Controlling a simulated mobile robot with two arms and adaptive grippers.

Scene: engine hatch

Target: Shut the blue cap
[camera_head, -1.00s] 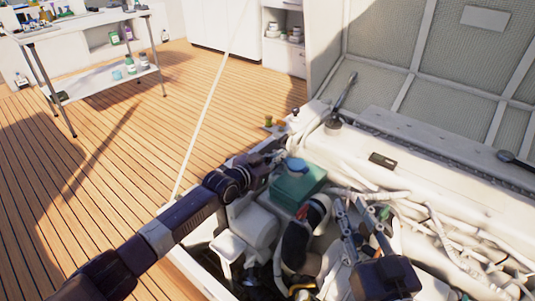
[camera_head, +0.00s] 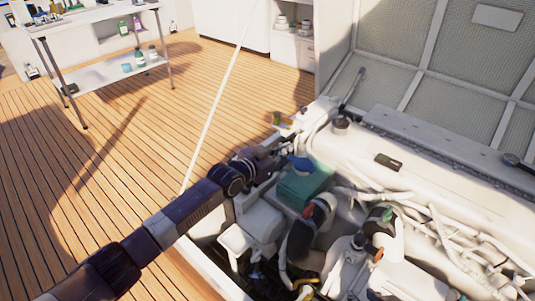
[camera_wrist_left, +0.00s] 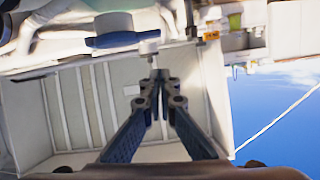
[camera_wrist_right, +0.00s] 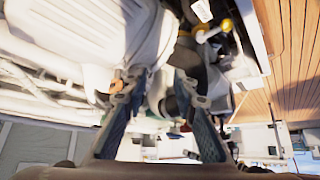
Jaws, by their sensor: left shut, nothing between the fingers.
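The blue cap (camera_head: 299,163) is at the top of the teal box (camera_head: 303,188) in the engine bay. In the left wrist view a flat blue piece, apparently the cap (camera_wrist_left: 115,40), shows edge-on, upper left of the fingers. I cannot tell whether it is fully seated. My left gripper (camera_head: 282,160) is just left of the cap in the head view. Its fingertips (camera_wrist_left: 155,76) are shut and empty; contact with the cap is unclear. My right gripper (camera_wrist_right: 156,85) is open in its wrist view, among engine parts, and does not show in the head view.
The white engine block (camera_head: 440,180) with hoses lies right of the teal box. The raised hatch lid (camera_head: 440,60) stands behind. A stay rod (camera_head: 222,95) rises at the left side. A metal table (camera_head: 95,20) stands far left, with open wooden deck (camera_head: 110,150) before it.

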